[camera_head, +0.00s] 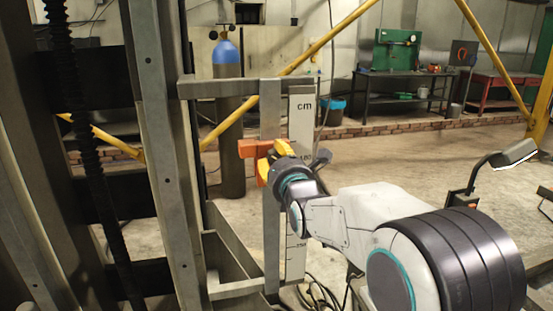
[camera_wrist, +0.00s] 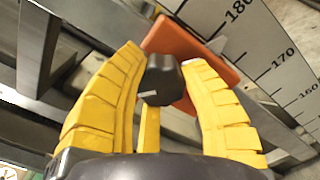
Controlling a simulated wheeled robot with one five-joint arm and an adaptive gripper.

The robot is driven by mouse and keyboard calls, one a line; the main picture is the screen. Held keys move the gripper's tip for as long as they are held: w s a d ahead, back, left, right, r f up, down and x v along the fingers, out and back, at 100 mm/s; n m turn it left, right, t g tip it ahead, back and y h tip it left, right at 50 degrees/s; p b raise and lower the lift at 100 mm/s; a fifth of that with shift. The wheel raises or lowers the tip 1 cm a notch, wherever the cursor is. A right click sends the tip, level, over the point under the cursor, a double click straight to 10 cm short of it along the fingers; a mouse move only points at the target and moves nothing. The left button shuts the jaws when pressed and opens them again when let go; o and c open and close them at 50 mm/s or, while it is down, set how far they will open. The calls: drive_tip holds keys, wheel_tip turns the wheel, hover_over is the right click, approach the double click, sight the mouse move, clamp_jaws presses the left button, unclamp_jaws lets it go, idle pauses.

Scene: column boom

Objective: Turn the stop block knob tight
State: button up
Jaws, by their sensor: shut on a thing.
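The orange stop block (camera_head: 252,148) sits on a vertical steel bar beside the cm scale (camera_head: 301,118). In the wrist view the stop block (camera_wrist: 185,48) is an orange plate behind a black knob (camera_wrist: 162,80). The knob has a pale mark line on its face. My gripper (camera_head: 270,163) is at the stop block, with its yellow fingers on either side of the knob. It is shut on the knob, which lies between the fingertips in the wrist view. In the head view the fingers and wrist hide the knob.
The scale in the wrist view (camera_wrist: 262,48) shows 180, 170 and 160 near the block. A steel column (camera_head: 160,150) stands at left and a bracket (camera_head: 235,285) below. A blue-topped gas cylinder (camera_head: 228,100) stands behind. Open floor lies at right, with a lamp (camera_head: 513,153).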

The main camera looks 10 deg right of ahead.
drive_tip(key=shift+f+m+b, duration=0.35)
drive_tip(key=shift+m+b, duration=0.35)
drive_tip(key=shift+b, duration=0.55)
drive_tip(key=shift+m+b, duration=0.8)
drive_tip(key=shift+b, duration=0.05)
drive_tip(key=shift+r+m+b, duration=0.25)
drive_tip(key=shift+m+b, duration=0.05)
drive_tip(key=shift+m, duration=0.3)
drive_tip(key=o, duration=1.2)
drive_tip(key=s, duration=1.2)
